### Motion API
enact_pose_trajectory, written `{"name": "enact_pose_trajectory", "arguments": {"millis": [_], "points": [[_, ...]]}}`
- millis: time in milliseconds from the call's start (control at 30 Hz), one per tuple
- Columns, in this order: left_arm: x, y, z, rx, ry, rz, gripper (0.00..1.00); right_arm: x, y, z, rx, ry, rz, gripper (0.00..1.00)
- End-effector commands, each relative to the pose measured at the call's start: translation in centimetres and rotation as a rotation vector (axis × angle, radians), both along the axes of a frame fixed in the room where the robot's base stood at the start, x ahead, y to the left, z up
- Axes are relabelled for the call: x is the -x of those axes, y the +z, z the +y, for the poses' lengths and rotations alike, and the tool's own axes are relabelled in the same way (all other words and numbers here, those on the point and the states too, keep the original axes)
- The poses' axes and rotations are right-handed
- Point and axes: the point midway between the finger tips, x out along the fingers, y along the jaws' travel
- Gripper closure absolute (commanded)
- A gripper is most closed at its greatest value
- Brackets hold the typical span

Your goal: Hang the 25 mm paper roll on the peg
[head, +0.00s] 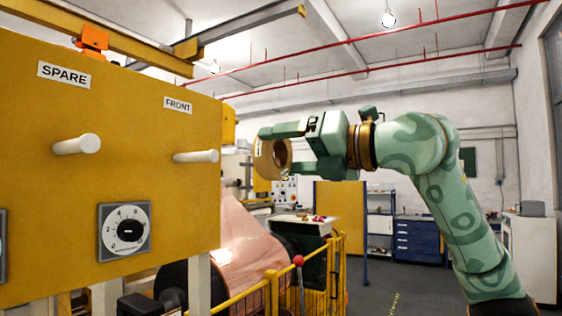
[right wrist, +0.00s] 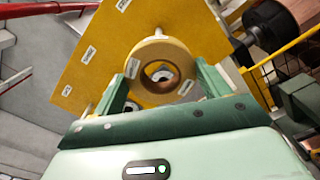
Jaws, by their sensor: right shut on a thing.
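My right gripper (head: 280,152) is shut on a tan paper roll (head: 268,162) and holds it in the air by its outer rim. The roll has a wide round bore and a white label I cannot read. It also shows in the right wrist view (right wrist: 160,49), with its bore facing the yellow panel. A white peg (head: 197,156) under the FRONT label stands left of the roll, apart from it. Another white peg (head: 77,144) sits under the SPARE label. The task's size marking is not readable. My left gripper is out of view.
The yellow panel (head: 150,215) carries both pegs and a dial (head: 125,232). Below are a copper foil roll (head: 245,240) and a yellow guard rail (head: 310,280). The air between roll and FRONT peg looks clear.

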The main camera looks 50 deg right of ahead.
Motion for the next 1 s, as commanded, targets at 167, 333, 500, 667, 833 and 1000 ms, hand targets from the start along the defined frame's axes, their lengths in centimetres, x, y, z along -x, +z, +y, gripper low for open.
{"name": "enact_pose_trajectory", "arguments": {"millis": [167, 333, 500, 667, 833, 1000], "points": [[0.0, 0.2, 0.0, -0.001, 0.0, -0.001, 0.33, 0.1, 0.3, 0.1, 0.0, -0.001, -0.004, 0.48], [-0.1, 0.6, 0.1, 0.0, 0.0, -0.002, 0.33, -0.7, 0.4, 0.2, -0.001, 0.0, -0.004, 0.48], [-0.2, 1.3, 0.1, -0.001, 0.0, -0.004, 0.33, -1.9, 0.4, 0.3, 0.0, 0.0, -0.005, 0.48], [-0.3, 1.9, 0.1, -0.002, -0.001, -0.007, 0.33, -3.1, 0.4, 0.4, -0.001, 0.0, -0.004, 0.48], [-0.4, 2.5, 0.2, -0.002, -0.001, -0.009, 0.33, -4.3, 0.4, 0.5, 0.0, 0.0, -0.004, 0.48], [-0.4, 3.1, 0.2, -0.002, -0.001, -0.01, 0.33, -5.5, 0.4, 0.6, 0.0, 0.0, -0.004, 0.48]]}}
